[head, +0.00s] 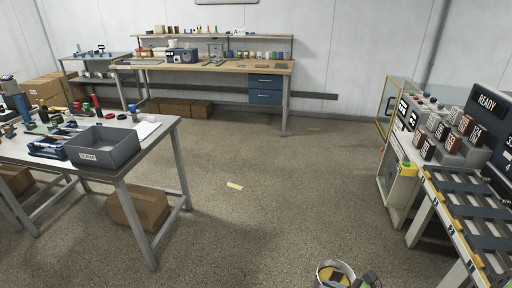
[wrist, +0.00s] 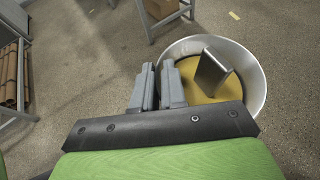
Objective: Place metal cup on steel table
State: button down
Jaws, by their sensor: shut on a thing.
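The metal cup (wrist: 258,72) is a wide, round, silver vessel with a yellow-brown inside and a grey block-like piece (wrist: 212,72) in it. It also shows at the bottom edge of the head view (head: 322,274), partly cut off. My gripper (wrist: 159,85) is shut on the cup at its left rim, and the fingers hide that part of the rim. The cup is out over the open floor, apart from the tables. A grey-topped metal table (head: 160,139), which seems to be the steel table, stands at the left in the head view.
A grey bin (head: 118,153) stands at that table's near edge, with tools and bottles behind it and a white sheet beside it. A cardboard box (head: 140,208) is under the table. A wooden workbench (head: 225,66) is at the back, a roller machine (head: 465,200) at right.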

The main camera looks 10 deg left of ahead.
aim_at(18, 146)
jog(key=i+j+u, duration=0.1)
jog(key=j+u, duration=0.3)
jog(key=i+j+u, duration=0.15)
jog(key=j+u, duration=0.25)
jog(key=i+j+u, duration=0.2)
jog(key=j+u, duration=0.2)
jog(key=i+j+u, duration=0.25)
jog(key=u, duration=0.15)
jog(key=i+j+u, duration=0.3)
jog(key=i, duration=0.25)
jog(key=i+j+u, duration=0.2)
jog(key=i+u, duration=0.15)
jog(key=i, duration=0.2)
jog(key=i+u, duration=0.3)
jog(key=i, duration=0.3)
jog(key=i+z, duration=0.2)
jog(key=i, duration=0.25)
jog(key=i+j+z, duration=0.2)
jog(key=i, duration=0.25)
jog(key=i+j+z, duration=0.2)
jog(key=i, duration=0.25)
jog(key=i+j+z, duration=0.15)
jog(key=i+j, duration=0.15)
jog(key=i, duration=0.15)
